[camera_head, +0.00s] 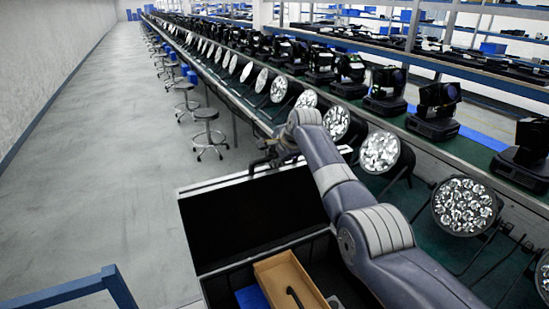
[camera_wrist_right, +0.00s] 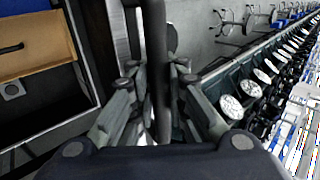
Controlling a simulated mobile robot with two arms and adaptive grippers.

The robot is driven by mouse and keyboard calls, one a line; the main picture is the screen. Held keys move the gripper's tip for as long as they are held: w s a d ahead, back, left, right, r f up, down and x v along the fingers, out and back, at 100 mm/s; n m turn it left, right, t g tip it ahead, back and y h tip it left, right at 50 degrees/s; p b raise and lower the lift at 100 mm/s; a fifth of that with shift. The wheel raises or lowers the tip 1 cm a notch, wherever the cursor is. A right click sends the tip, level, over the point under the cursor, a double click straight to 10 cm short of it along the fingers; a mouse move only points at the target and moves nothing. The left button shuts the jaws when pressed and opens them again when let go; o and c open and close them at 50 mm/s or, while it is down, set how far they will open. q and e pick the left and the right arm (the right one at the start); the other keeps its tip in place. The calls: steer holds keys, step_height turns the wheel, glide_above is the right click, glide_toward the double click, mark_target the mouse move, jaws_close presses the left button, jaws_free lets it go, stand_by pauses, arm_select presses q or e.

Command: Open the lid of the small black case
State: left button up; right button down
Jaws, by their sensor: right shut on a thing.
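The black case (camera_head: 207,288) stands at the bottom centre of the head view, with its silver-edged black lid (camera_head: 250,215) standing open at its far side. Inside lies an open cardboard box (camera_head: 270,268) holding a black handle-like object, with a blue item beside it. My right gripper (camera_head: 264,156) is at the lid's upper edge, partly hidden by its own arm. In the right wrist view its fingers (camera_wrist_right: 155,110) are shut around a dark bar (camera_wrist_right: 156,50) at the lid; whether this is a handle or the rim is unclear. My left gripper is out of view.
A long green-topped bench with rows of round par cans (camera_head: 465,205) and black moving-head lights (camera_head: 434,110) runs along the right, close to my right arm. Stools (camera_head: 207,130) stand along it. The grey floor (camera_head: 100,180) at left is mostly clear. A blue rail (camera_head: 75,290) is at bottom left.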

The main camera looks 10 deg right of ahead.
steer(key=shift+w+d+r, duration=0.1)
steer(key=shift+w+r, duration=0.05)
steer(key=shift+r, duration=0.25)
steer(key=c, duration=1.6)
jaws_free()
steer(key=shift+s, duration=0.3)
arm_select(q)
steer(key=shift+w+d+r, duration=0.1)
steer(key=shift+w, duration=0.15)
arm_select(e)
steer(key=shift+f, duration=0.15)
steer(key=v, duration=1.2)
steer(key=shift+d, duration=0.1)
